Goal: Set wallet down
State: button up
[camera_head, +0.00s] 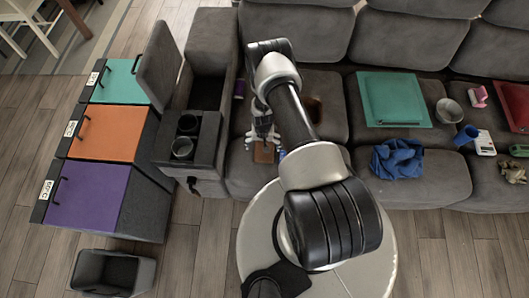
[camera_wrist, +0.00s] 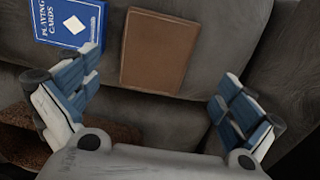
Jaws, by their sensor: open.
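The brown wallet (camera_wrist: 157,50) lies flat on the grey sofa seat, between and just beyond my spread fingers in the wrist view. In the head view the wallet (camera_head: 264,153) shows as a small brown patch on the left sofa seat, right below my gripper (camera_head: 263,138). In the wrist view my gripper (camera_wrist: 160,105) is open, with its two blue-padded fingers wide apart. No contact with the wallet is visible.
A blue playing cards box (camera_wrist: 70,20) lies left of the wallet. On the sofa (camera_head: 440,175) to the right are a teal mat (camera_head: 375,112), a blue cloth (camera_head: 397,158) and a metal bowl (camera_head: 449,110). An armrest with cup holders (camera_head: 188,140) stands left.

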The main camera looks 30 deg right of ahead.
jog(key=f, duration=0.1)
jog(key=f+b, duration=0.1)
jog(key=f, duration=0.1)
jog(key=f+b, duration=0.1)
jog(key=f, duration=0.1)
jog(key=shift+s+d, duration=0.15)
jog(key=shift+d, duration=0.15)
jog(key=shift+c, duration=0.4)
jog(key=c, duration=1.2)
jog(key=shift+o, duration=0.2)
jog(key=w+a+r+n+p, duration=0.2)
jog(key=a+r+p, duration=0.1)
jog(key=r, duration=1.5)
jog(key=w+a+r+n+p, duration=0.1)
jog(key=w+a+r+p, duration=0.15)
jog(key=r, duration=1.65)
jog(key=s+a+r+n, duration=0.2)
jog(key=a+r, duration=0.1)
jog(key=r, duration=0.4)
jog(key=s+a+r+n, duration=0.1)
jog(key=s+a+r, duration=0.1)
jog(key=a+r, duration=0.2)
notch_tip(320, 180, up, 3)
jog(key=shift+s+r+n, duration=0.1)
jog(key=shift+s+n, duration=0.3)
